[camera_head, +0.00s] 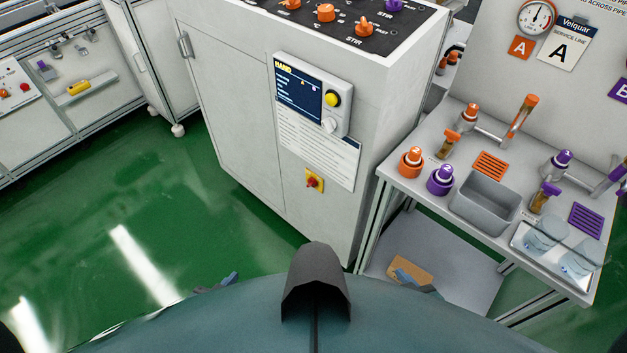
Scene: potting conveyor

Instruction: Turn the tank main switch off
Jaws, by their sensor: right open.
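A red rotary switch on a yellow plate (314,182), which looks like the main switch, sits low on the front of the pale grey cabinet (232,120). Its exact knob angle is too small to tell. My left gripper (218,284) shows only as a small tip past the edge of my body, low and to the left of the switch, apart from it. My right gripper (410,280) shows partly, low and to the right of the switch, also apart from it. It is open. Most of both grippers is hidden by my body.
Above the switch are a display panel (312,95) reading HAND and a printed label (318,145). To the right stands a bench with a grey bin (485,203), orange and purple caps, and glass containers. Green floor (130,215) is clear at left.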

